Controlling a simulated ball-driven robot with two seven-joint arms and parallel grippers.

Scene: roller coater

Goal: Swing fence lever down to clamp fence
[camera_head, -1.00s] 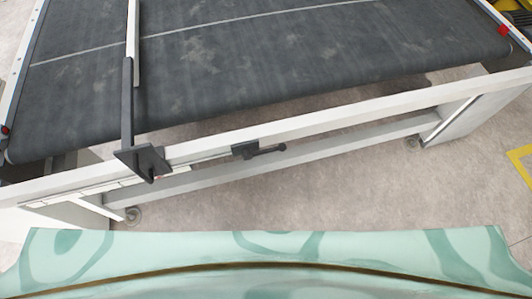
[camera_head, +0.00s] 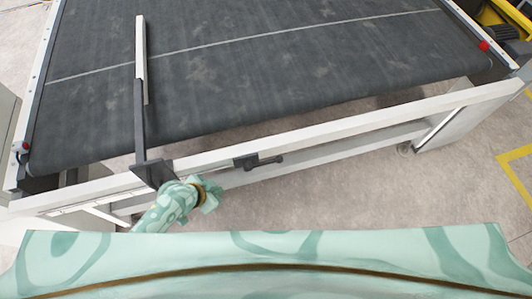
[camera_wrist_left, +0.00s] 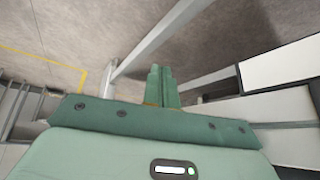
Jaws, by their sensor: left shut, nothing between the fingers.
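The fence (camera_head: 141,50) is a pale bar lying over the dark belt. Its dark arm (camera_head: 139,115) runs to a dark bracket (camera_head: 152,172) at the front rail. A dark lever (camera_head: 262,160), which I take as the fence lever, sits on the front of the machine to the right of the bracket. Its handle points right, nearly level in the picture. My left gripper (camera_head: 209,193) is below and left of the lever, just right of the bracket, apart from the lever. In the left wrist view its green fingers (camera_wrist_left: 161,87) are together and empty. My right gripper is not in view.
The white front rail (camera_head: 350,125) crosses the machine before the grey belt (camera_head: 250,70). Red buttons (camera_head: 484,45) sit at the corners. Open floor (camera_head: 350,190) lies below the rail, right of my left gripper.

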